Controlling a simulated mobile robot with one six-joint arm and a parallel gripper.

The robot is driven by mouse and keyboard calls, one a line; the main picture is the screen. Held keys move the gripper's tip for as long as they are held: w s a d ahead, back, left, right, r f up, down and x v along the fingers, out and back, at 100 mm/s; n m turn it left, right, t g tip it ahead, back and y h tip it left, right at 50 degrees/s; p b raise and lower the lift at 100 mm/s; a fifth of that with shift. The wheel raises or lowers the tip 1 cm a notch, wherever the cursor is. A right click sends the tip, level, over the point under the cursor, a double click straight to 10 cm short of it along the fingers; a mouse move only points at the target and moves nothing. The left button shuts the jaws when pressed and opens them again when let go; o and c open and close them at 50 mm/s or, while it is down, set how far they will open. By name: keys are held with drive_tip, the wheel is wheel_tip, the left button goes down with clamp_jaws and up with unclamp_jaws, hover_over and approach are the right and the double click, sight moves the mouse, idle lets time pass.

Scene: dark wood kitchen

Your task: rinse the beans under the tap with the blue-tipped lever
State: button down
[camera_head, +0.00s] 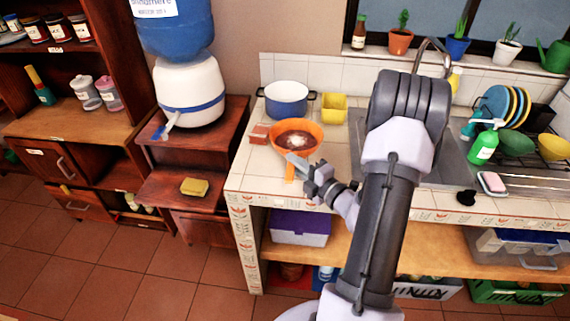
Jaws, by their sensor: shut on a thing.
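An orange bowl (315,129) with dark brown contents and a pale patch stands on the tiled counter, left of my arm. I take the contents for the beans; single beans are too small to tell. My gripper (296,171) is at the bowl's front edge, shut on an orange part that looks like its handle. A white tap (170,122) sticks out of the white water dispenser (190,90) at the left, with a blue tip (159,132) at its lower end. A curved metal tap (436,44) rises behind my arm; its lower part is hidden.
A blue-and-white pot (287,100), a yellow cup (333,108) and a small reddish box (259,133) stand close around the bowl. A yellow sponge (195,186) lies on the wooden step below the dispenser. A floor gap separates that stand from the counter.

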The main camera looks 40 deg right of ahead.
drive_tip(key=w, duration=0.1)
drive_tip(key=w+d, duration=0.2)
drive_tip(key=w, duration=0.1)
drive_tip(key=shift+f+b, duration=0.25)
drive_tip(key=shift+b, duration=0.1)
drive_tip(key=f+b, duration=0.1)
drive_tip(key=f, duration=0.1)
drive_tip(key=f+b, duration=0.1)
drive_tip(key=f, duration=0.1)
drive_tip(key=shift+w+d+b, duration=0.2)
drive_tip(key=shift+w+b, duration=0.15)
drive_tip(key=shift+r, duration=0.3)
drive_tip(key=c, duration=1.9)
unclamp_jaws()
drive_tip(key=shift+f, duration=0.2)
drive_tip(key=o, duration=0.4)
drive_tip(key=shift+o, duration=0.2)
drive_tip(key=shift+r, duration=0.1)
drive_tip(key=shift+s+r+p, duration=0.15)
drive_tip(key=shift+s+p, duration=0.15)
drive_tip(key=shift+s, duration=0.05)
drive_tip(key=s+p, duration=0.2)
drive_tip(key=s, duration=0.9)
drive_tip(key=shift+s+a+r, duration=0.2)
drive_tip(key=shift+a+r, duration=0.05)
drive_tip(key=shift+a, duration=0.1)
